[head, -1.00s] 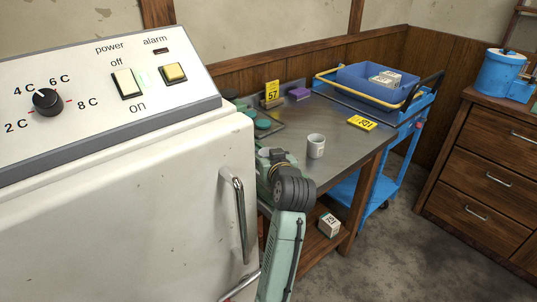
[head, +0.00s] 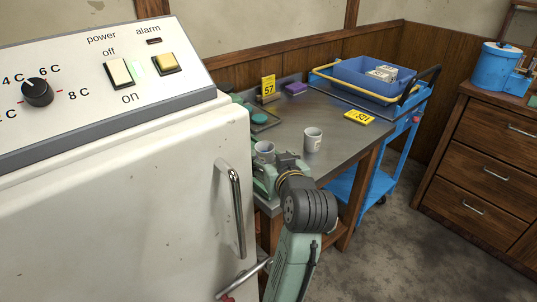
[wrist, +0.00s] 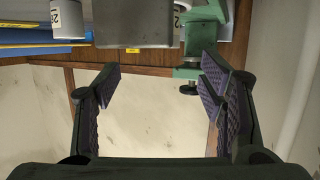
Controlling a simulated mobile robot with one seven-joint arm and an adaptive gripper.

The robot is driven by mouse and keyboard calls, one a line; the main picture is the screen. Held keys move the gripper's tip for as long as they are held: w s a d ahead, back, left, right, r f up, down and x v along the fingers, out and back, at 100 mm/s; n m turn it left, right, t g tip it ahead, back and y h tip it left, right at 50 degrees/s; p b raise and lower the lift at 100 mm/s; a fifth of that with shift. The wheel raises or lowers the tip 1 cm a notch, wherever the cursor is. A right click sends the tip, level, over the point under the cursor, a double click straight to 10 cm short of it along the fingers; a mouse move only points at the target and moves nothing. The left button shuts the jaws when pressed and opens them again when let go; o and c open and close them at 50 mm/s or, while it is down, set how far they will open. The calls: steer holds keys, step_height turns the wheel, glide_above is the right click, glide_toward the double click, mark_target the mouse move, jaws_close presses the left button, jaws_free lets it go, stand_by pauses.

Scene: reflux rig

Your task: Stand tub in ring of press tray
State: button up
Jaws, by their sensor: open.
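A white tub (head: 313,139) with a dark mark stands upright on the grey metal tabletop in the head view. A second white cup-shaped vessel (head: 264,152) sits to its left by a green press-like machine (head: 262,183), partly hidden by my arm. I cannot make out the ring of the tray. My gripper (head: 287,157) is at the table's front edge, between the two vessels in the picture. The wrist view shows its jaws (wrist: 163,85) apart and empty.
A tray with green round pieces (head: 264,117), a yellow 57 sign (head: 268,86) and a purple block (head: 296,88) are at the back. A yellow tag (head: 358,117) lies at right. A blue trolley (head: 375,185) adjoins the table. The white cabinet (head: 130,220) is close on the left.

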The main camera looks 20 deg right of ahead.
steer(key=shift+v, duration=1.25)
